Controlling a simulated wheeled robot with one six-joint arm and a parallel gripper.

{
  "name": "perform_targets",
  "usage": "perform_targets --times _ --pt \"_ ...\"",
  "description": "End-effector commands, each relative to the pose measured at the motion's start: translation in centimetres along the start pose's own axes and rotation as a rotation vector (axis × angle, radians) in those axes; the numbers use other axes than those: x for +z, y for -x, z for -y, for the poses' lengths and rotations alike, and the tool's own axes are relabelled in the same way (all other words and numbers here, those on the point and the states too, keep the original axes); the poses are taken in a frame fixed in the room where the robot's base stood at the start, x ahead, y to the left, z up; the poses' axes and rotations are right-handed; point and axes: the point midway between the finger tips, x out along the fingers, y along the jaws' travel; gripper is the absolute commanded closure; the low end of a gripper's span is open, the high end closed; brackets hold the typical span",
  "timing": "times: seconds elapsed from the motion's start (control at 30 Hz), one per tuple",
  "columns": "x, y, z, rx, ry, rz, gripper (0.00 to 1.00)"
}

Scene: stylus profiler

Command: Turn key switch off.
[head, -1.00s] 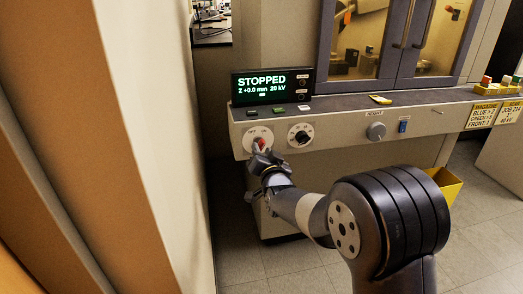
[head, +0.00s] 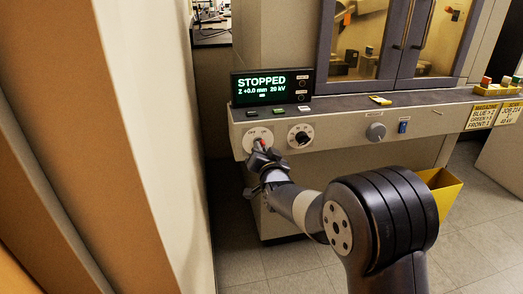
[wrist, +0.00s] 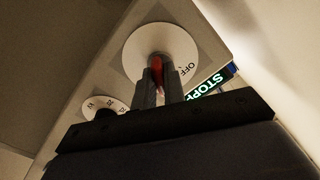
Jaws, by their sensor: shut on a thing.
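The key switch is a red key (wrist: 157,65) on a round white plate (wrist: 142,52) with an "OFF" mark, on the machine's front panel. In the head view the red key (head: 262,142) shows at the left end of the panel, partly covered by my gripper (head: 259,155). In the wrist view my gripper (wrist: 160,80) is shut on the red key, with a finger on each side of it. The key's far end is hidden between the fingers. A display (head: 262,86) above the panel reads "STOPPED, Z +0.0 mm 20 kV".
A rotary dial (head: 300,135) is just right of the key plate. A height knob (head: 376,131) and a blue switch (head: 402,126) are further right. A beige wall (head: 165,130) stands close on the left. A yellow bin (head: 438,190) is at the lower right.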

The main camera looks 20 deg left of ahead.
Motion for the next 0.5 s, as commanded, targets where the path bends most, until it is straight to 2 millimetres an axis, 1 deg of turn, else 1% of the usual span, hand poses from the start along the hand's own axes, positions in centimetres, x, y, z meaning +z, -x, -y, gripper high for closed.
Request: perform_targets --times 0.27,0.5 --pt "0.04 0.01 -0.04 0.0 0.009 0.0 1.0" --pt "0.17 0.01 -0.12 0.0 0.094 0.001 1.0"
